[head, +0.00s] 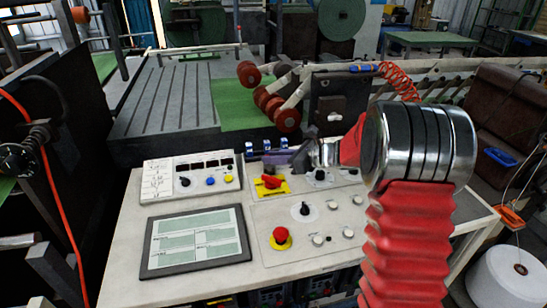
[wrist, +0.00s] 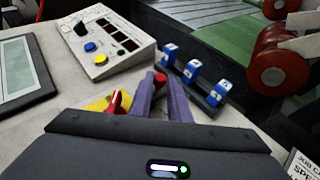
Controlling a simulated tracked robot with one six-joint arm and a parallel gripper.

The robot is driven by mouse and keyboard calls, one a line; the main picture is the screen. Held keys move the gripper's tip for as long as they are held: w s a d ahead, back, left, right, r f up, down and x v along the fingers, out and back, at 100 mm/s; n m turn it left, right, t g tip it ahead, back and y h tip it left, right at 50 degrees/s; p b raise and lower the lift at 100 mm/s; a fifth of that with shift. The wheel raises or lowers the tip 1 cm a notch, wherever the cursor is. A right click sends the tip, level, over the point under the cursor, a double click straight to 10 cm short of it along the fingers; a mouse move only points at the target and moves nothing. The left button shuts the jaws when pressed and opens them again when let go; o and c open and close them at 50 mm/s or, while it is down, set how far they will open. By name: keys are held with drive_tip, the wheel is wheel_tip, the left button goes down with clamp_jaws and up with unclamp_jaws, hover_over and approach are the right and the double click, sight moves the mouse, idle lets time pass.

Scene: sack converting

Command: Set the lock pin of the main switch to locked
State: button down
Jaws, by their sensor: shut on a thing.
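The main switch is a red rotary handle (head: 271,182) on a yellow plate (head: 283,188) on the control desk. In the wrist view the red handle (wrist: 115,102) and part of the yellow plate (wrist: 96,105) show left of my fingers. My gripper (head: 283,157) is low over the desk, just behind the switch. In the wrist view its purple fingers (wrist: 160,88) are closed around a small red piece (wrist: 160,78), which looks like the lock pin. Only its red top shows; its lower part is hidden between the fingers, so I cannot tell how it sits.
Three blue-and-white blocks (wrist: 193,70) stand in a dark rack beside my fingers. A panel with display windows (head: 190,178), a tablet-like screen (head: 196,240) and a red mushroom button (head: 281,236) are on the desk. Red rollers (head: 272,104) stand behind it.

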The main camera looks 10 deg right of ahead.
drive_tip(key=shift+s, duration=1.4)
drive_tip(key=c, duration=1.7)
unclamp_jaws()
drive_tip(key=shift+o, duration=0.2)
drive_tip(key=shift+s, duration=0.1)
drive_tip(key=v, duration=1.3)
drive_tip(key=shift+s+d+r, duration=0.15)
drive_tip(key=shift+s+d, duration=0.05)
drive_tip(key=shift+d, duration=0.05)
